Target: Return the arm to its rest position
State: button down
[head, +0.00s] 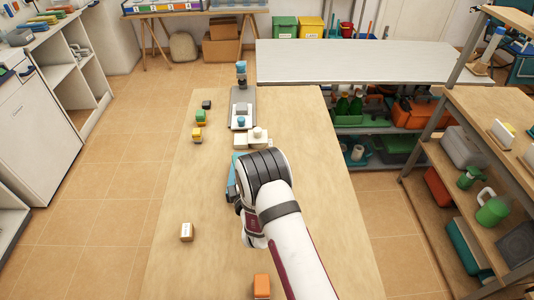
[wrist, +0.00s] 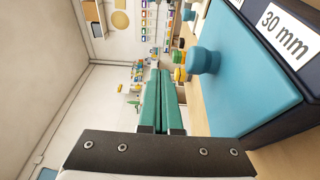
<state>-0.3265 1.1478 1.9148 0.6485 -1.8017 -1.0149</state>
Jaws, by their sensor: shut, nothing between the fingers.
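My gripper (wrist: 160,75) shows in the wrist view with its two green fingers together and nothing between them. It points across the room, above or beside the table. In the head view my white arm reaches over the wooden table (head: 170,265) from the front, and its wrist hides the fingers. A blue box with a round blue knob (wrist: 203,61) and a "30 mm" label fills the right of the wrist view, close beside the fingers. A blue edge (head: 232,180), likely the same box, shows left of my wrist in the head view; the rest is hidden.
A small labelled box (head: 187,231) stands left of my arm, and an orange block (head: 261,286) near the front. White blocks (head: 258,136), a grey tray (head: 235,122) and small coloured blocks (head: 197,134) stand farther back. The table's right side is clear. Shelving (head: 465,98) stands right.

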jog(key=s+d+r+m+g+h, duration=0.25)
jog(key=d+r+m, duration=0.6)
jog(key=d, duration=0.65)
jog(key=s+a+r+m+g, duration=0.1)
jog(key=s+m+g, duration=0.6)
jog(key=s, duration=1.2)
jog(key=s+a+r+m+g, duration=0.1)
jog(key=s+r+m+g, duration=0.3)
jog(key=s, duration=1.5)
jog(key=m+g, duration=0.4)
jog(key=m, duration=0.3)
jog(key=shift+s+r, duration=0.2)
jog(key=shift+s, duration=0.05)
jog(key=shift+a, duration=0.1)
